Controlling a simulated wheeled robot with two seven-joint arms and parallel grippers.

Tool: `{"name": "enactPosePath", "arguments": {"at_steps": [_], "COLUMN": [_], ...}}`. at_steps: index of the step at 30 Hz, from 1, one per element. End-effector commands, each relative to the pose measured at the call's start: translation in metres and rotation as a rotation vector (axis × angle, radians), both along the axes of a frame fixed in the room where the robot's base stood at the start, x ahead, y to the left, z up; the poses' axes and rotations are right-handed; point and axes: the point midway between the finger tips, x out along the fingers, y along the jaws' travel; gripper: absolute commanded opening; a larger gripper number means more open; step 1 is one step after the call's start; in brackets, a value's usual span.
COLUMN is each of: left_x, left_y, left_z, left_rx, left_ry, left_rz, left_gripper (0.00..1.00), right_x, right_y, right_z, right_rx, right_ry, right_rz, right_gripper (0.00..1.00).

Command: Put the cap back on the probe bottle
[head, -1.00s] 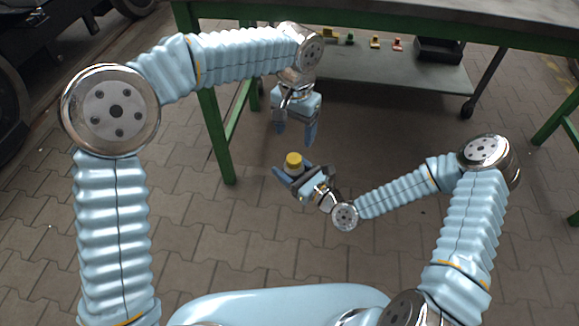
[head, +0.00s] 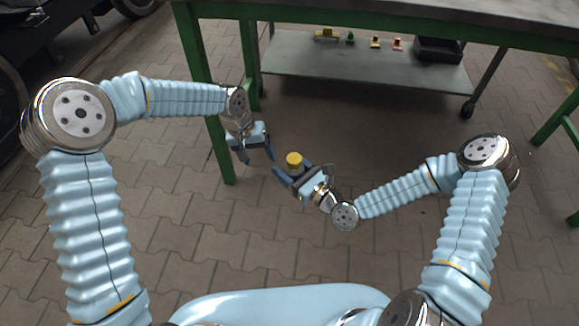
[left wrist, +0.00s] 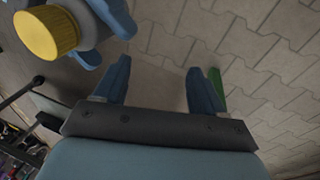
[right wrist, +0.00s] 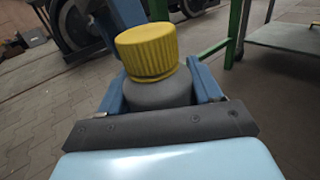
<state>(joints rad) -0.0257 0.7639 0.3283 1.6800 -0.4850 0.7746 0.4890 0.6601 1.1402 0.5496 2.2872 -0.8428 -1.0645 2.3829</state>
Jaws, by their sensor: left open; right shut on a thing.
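The probe bottle (right wrist: 160,95) is a grey body held upright or nearly so between the fingers of my right gripper (head: 298,174), which is shut on it. The yellow ribbed cap (right wrist: 148,53) sits on top of the bottle; I cannot tell how tightly. The cap also shows in the head view (head: 293,159) and at the upper left of the left wrist view (left wrist: 45,33). My left gripper (head: 258,158) is open and empty, to the left of the cap and apart from it. Its two fingers point down with only floor between them in the left wrist view (left wrist: 160,82).
A green-framed table (head: 300,14) stands beyond the grippers, its green leg (head: 222,150) close to my left gripper. A grey low shelf (head: 360,72) below holds several small coloured parts and a black bin (head: 438,49). Paved floor is clear below my grippers.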

Motion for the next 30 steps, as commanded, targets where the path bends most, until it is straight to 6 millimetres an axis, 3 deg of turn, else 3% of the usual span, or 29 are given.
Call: {"name": "enactPosePath", "arguments": {"at_steps": [1, 2, 6, 10, 15, 18, 30], "left_x": [-0.009, -0.019, -0.095, -0.159, -0.215, -0.231, -0.236], "left_y": [0.02, 0.023, 0.023, 0.04, 0.064, 0.073, 0.076], "left_z": [-0.034, -0.052, -0.128, -0.169, -0.191, -0.195, -0.196], "left_rx": [-0.05, -0.083, -0.185, -0.199, -0.151, -0.128, -0.119], "left_ry": [0.024, 0.034, 0.077, 0.08, 0.068, 0.063, 0.058], "left_rz": [0.09, 0.117, 0.138, 0.199, 0.256, 0.27, 0.274], "left_gripper": [0.7, 0.7, 0.7, 0.7, 0.7, 0.7, 0.7], "right_x": [0.0, 0.0, 0.0, 0.0, 0.0, 0.0, 0.0], "right_y": [0.0, 0.0, 0.0, 0.0, 0.0, 0.0, 0.0], "right_z": [0.0, 0.0, 0.001, 0.001, 0.001, 0.001, 0.001], "right_rx": [0.001, 0.001, 0.001, 0.001, 0.001, 0.001, 0.001], "right_ry": [-0.001, -0.001, -0.001, -0.001, -0.001, -0.001, -0.001], "right_rz": [0.0, 0.0, 0.0, 0.0, 0.0, 0.0, 0.0], "right_gripper": [0.0, 0.0, 0.0, 0.0, 0.0, 0.0, 0.0]}}
